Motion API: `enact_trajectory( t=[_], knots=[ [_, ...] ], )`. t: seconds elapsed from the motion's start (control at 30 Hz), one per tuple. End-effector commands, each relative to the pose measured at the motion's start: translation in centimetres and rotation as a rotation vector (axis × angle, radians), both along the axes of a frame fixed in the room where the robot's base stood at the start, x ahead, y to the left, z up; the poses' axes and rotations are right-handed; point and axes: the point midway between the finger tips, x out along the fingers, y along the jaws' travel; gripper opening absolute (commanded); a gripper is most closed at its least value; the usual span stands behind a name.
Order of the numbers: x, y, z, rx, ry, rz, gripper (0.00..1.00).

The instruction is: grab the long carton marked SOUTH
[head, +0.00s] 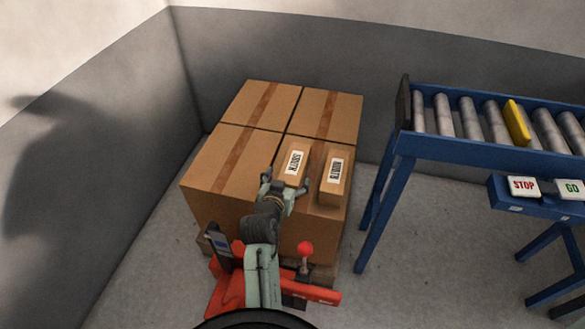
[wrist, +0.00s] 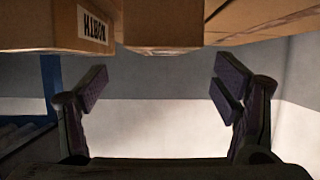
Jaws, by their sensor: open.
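The long carton marked SOUTH (head: 295,152) lies on top of the stacked big boxes, its white label facing up; the small lettering looks like SOUTH. My gripper (head: 286,182) is open and empty at the carton's near end. In the wrist view the near end of a brown carton (wrist: 163,28), which seems to be this one, is ahead and above, between the lines of my spread fingers (wrist: 160,85). I see no contact. A second long carton marked NORTH (head: 334,180) lies just to the right; its label shows upside down in the wrist view (wrist: 82,28).
Big taped boxes (head: 235,160) form a block under both cartons. A red pallet truck (head: 228,288) stands in front. A blue roller conveyor (head: 400,145) with a yellow item (head: 516,122) and a STOP/GO panel (head: 545,190) stands right. Walls close off the back and left.

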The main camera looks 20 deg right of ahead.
Motion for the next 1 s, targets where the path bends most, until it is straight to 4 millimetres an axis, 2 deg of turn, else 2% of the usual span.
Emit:
enact_trajectory(
  t=[0.1, 0.37, 0.6, 0.93, 1.0],
  knots=[
    [1.6, -1.1, -0.5, 0.000, -0.002, 0.001, 0.82],
    [3.4, -2.2, -1.1, -0.001, -0.003, 0.001, 0.82],
    [6.3, -4.0, -2.0, -0.002, -0.002, 0.002, 0.82],
    [7.0, -4.4, -2.5, -0.001, -0.004, 0.004, 0.82],
    [7.0, -4.4, -2.5, 0.000, -0.003, 0.004, 0.78]
  ],
)
